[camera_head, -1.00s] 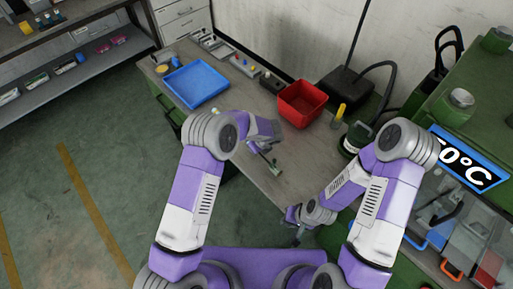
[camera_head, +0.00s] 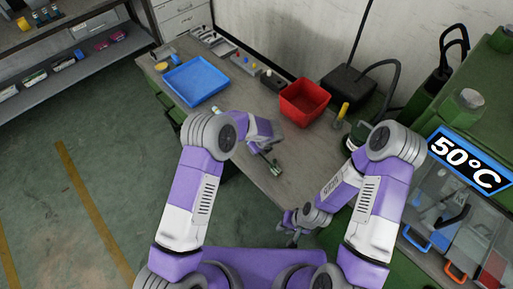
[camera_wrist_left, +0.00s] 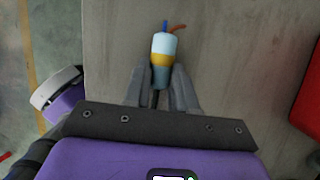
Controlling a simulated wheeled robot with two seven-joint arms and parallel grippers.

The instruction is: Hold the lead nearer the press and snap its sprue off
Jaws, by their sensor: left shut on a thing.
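My left gripper (camera_head: 273,165) is low over the workbench, in front of the red bin. In the left wrist view its fingers (camera_wrist_left: 161,88) are shut on a lead (camera_wrist_left: 164,46). The lead's body is pale blue with a yellow band, and short blue and orange ends stick out at its far end. Its lower part is hidden between the fingers. I cannot make out its sprue. My right gripper (camera_head: 292,238) hangs at the bench's near right edge, too small and dark to tell whether it is open or shut.
The workbench (camera_head: 262,183) holds a blue tray (camera_head: 196,80) at left and a red bin (camera_head: 304,102) at the back. A yellow-handled tool (camera_head: 342,112) stands right of the bin. The green press (camera_head: 476,110) with its 50°C display (camera_head: 466,161) closes off the right.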

